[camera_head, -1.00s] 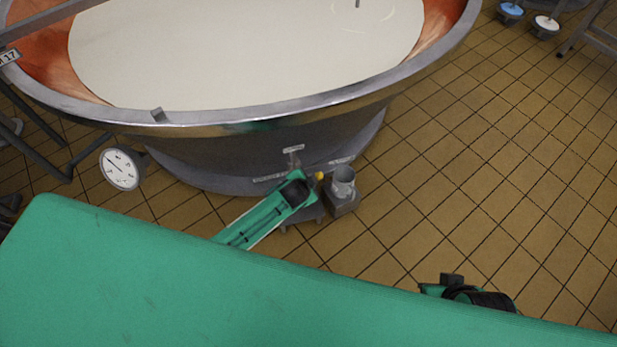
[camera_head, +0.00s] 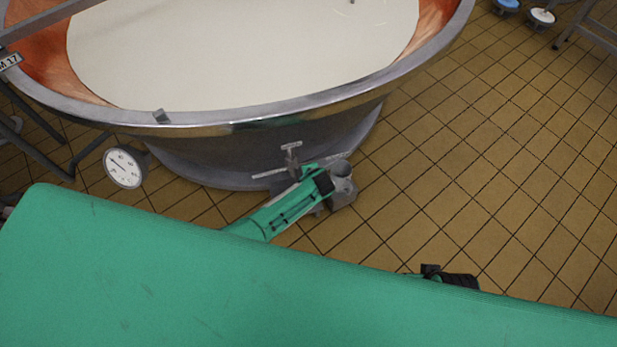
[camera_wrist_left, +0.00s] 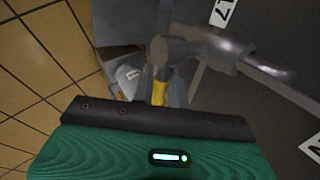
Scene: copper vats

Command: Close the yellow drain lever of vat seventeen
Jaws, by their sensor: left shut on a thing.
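Vat seventeen (camera_head: 250,115) is a large copper vat with a grey rim, full of pale liquid. A plate reading 17 (camera_wrist_left: 225,11) shows in the left wrist view. The yellow drain lever (camera_wrist_left: 159,93) is on the grey drain fitting (camera_wrist_left: 205,45) low on the vat. My left gripper (camera_wrist_left: 160,85) is shut on the yellow lever, with a finger on each side. In the head view my left gripper (camera_head: 325,180) is at the drain and hides the lever. Part of my right arm (camera_head: 445,277) shows beyond the green surface; its fingers cannot be made out.
A grey cup-like outlet (camera_head: 342,180) stands right beside my left gripper. A round dial gauge (camera_head: 123,168) hangs at the vat's left. The tiled floor (camera_head: 480,180) to the right is clear. Blue and white discs on feet (camera_head: 541,17) stand far right.

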